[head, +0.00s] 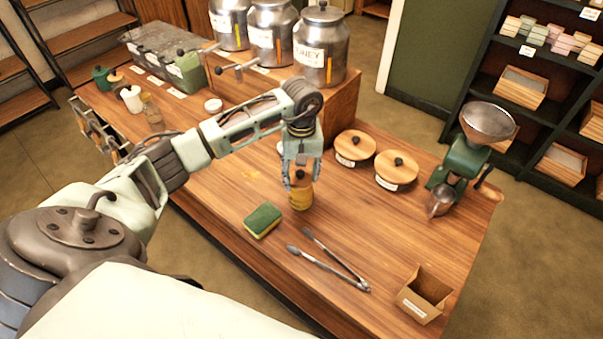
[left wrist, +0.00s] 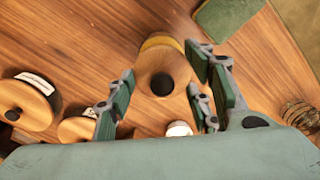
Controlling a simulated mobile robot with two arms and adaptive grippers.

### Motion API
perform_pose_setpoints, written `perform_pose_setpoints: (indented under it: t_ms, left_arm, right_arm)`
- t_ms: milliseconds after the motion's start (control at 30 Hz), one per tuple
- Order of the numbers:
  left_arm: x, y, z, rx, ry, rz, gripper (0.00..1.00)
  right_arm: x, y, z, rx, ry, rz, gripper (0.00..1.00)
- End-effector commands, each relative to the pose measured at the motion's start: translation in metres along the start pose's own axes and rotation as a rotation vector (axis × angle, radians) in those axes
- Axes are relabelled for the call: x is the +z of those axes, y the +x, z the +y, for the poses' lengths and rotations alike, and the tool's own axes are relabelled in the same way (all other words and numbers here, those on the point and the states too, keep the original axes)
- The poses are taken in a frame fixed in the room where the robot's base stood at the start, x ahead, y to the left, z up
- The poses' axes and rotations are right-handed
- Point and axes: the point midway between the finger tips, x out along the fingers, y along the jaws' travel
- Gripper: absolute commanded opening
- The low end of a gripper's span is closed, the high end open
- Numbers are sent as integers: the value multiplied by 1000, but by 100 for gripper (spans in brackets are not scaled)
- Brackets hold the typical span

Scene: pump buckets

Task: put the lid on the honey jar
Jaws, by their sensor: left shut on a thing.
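The honey jar (head: 301,200) is a small amber jar standing on the wooden table, right below my left gripper (head: 300,181). The gripper points down and is shut on the lid (head: 299,174), a round wooden disc with a dark knob. In the left wrist view the lid (left wrist: 165,65) sits between the fingers (left wrist: 160,88) and covers most of the jar. A yellow edge of the jar (left wrist: 160,42) shows past the lid's far side. I cannot tell whether the lid touches the jar's rim. My right gripper is not in view.
A green and yellow sponge (head: 263,220) and metal tongs (head: 330,262) lie in front of the jar. Two wooden-lidded containers (head: 355,147) (head: 396,170) and a green grinder (head: 462,160) stand to the right. A cardboard box (head: 424,295) is at the front right. Steel canisters (head: 321,50) stand behind.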

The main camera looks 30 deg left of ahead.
Motion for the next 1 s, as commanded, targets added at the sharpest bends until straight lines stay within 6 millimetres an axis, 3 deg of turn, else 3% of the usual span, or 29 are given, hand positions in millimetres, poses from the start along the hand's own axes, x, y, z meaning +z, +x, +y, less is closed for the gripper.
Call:
perform_pose_setpoints:
  t_ms: [1000]
  left_arm:
    - [0,0,0,1,0,1,30]
  right_arm:
    - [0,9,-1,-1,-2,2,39]
